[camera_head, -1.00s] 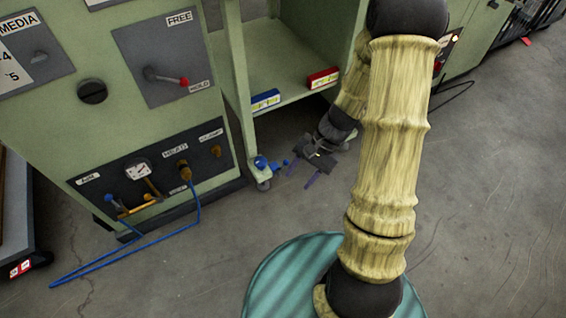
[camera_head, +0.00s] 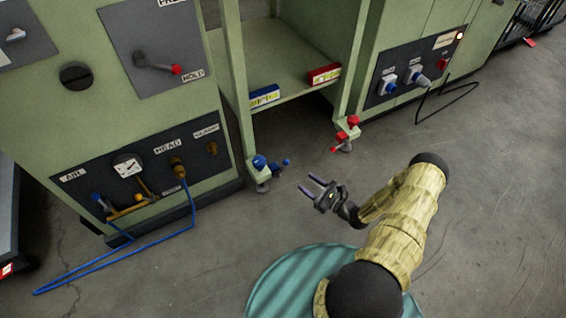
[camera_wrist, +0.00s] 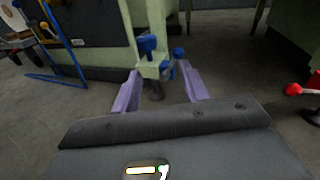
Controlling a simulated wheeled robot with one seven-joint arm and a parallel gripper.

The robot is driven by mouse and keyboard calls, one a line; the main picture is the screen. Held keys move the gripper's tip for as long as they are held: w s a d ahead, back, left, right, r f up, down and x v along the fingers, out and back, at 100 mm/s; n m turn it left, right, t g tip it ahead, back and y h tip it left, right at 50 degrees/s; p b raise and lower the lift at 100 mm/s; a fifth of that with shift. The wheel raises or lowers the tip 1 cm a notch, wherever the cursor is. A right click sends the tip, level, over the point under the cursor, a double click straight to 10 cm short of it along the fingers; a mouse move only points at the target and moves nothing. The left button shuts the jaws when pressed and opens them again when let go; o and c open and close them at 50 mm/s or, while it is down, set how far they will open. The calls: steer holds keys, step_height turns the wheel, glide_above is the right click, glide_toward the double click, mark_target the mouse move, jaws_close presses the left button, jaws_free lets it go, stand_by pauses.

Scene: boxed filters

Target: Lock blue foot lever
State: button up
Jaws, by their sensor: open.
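The blue foot lever (camera_head: 283,163) is at the caster on the left front leg of the green rack, near the floor, with a blue knob (camera_head: 260,161) beside it. In the wrist view the blue parts (camera_wrist: 147,46) show ahead, between and beyond my fingertips. My gripper (camera_head: 312,186) is open and empty, low over the floor, to the right and in front of the blue lever, apart from it. Its two purple fingers (camera_wrist: 161,86) point towards the leg in the wrist view. Whether the lever is locked I cannot tell.
A red foot lever (camera_head: 345,135) is on the rack's right leg. Blue (camera_head: 264,97) and red (camera_head: 324,75) boxes lie on the shelf (camera_head: 275,60). A blue hose (camera_head: 115,262) loops on the floor at left. The floor right of my arm is clear.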

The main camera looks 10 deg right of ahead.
mark_target(287, 163)
steer(key=d+f+m+h, duration=0.1)
steer(key=f+m+t+h, duration=0.1)
steer(key=shift+d+f+t, duration=0.3)
steer(key=shift+d+f, duration=0.1)
steer(key=b+x, duration=0.4)
steer(key=x, duration=0.4)
steer(key=b+x, duration=0.4)
steer(key=x, duration=0.4)
steer(key=shift+f, duration=0.2)
steer(key=shift+b+x, duration=0.4)
steer(key=shift+x, duration=0.4)
steer(key=shift+s+r, duration=0.1)
steer(key=shift+r, duration=0.1)
jaws_close()
